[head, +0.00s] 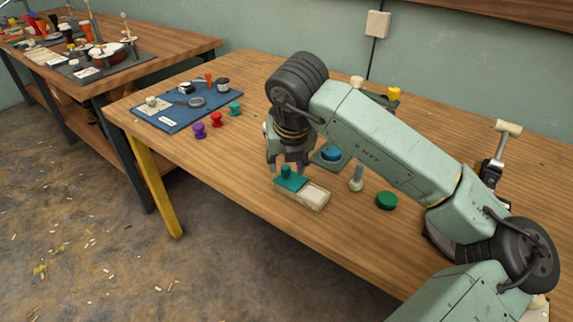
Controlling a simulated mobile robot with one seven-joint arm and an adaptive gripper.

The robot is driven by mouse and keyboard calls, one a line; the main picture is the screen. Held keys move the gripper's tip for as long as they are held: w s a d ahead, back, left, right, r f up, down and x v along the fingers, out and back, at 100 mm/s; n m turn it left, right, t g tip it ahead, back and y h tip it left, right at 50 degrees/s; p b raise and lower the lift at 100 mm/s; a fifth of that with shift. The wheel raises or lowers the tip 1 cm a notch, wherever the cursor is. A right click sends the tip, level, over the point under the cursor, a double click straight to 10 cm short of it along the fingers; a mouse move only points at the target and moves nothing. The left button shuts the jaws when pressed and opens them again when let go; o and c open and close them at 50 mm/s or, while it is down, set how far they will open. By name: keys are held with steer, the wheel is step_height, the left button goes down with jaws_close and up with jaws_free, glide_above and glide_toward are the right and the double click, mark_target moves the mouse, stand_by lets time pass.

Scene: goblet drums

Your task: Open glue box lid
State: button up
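A small pale wooden box (317,197), which I take for the glue box, lies near the front edge of the table in the head view. A teal lid (293,184) with an upright knob (286,172) covers its left part. The right part is uncovered and shows a pale inside. My gripper (287,166) points down right over the knob. Its fingers are spread, one to each side of the knob's top. I cannot tell whether they touch it.
A blue disc on a green base (331,153) stands close behind the box. A pale peg (356,178) and a green round piece (386,201) are to its right. Purple, red and teal spools (216,120) and a blue mat (170,120) lie to the left. Bare tabletop lies between.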

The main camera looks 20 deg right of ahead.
steer(key=v, duration=1)
steer(key=shift+s+r, duration=0.1)
steer(key=shift+s, duration=0.05)
